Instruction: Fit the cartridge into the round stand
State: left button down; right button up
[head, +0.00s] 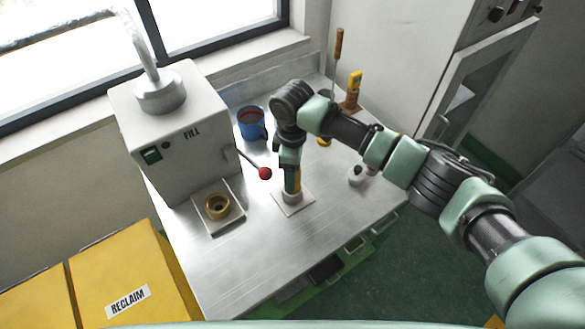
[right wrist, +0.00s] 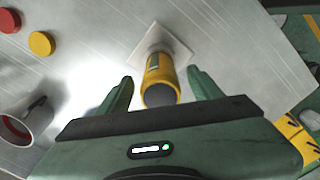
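The yellow cartridge (head: 297,181) stands upright at a pale round stand (head: 292,197) on a white square plate (head: 281,209). In the right wrist view the cartridge (right wrist: 161,75) shows its dark end toward me, and its far end meets the round collar (right wrist: 158,47). I cannot tell how deep it sits. My right gripper (head: 290,170) reaches down over the cartridge. In the right wrist view its fingers (right wrist: 160,82) are on both sides of the cartridge, with gaps visible. The gripper is open. My left gripper is not in view.
A FILL machine (head: 168,135) with a red-knobbed lever (head: 265,173) and a gold ring (head: 217,205) on its tray stands left. A blue mug (head: 251,123) stands behind. Tools (head: 352,95) stand at the back right. The front of the metal table (head: 235,265) is clear.

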notch_tip(320, 180, up, 7)
jog(key=shift+f+b, duration=0.15)
jog(key=shift+b, duration=1)
jog(key=shift+r, duration=0.55)
jog(key=shift+s+f, duration=0.1)
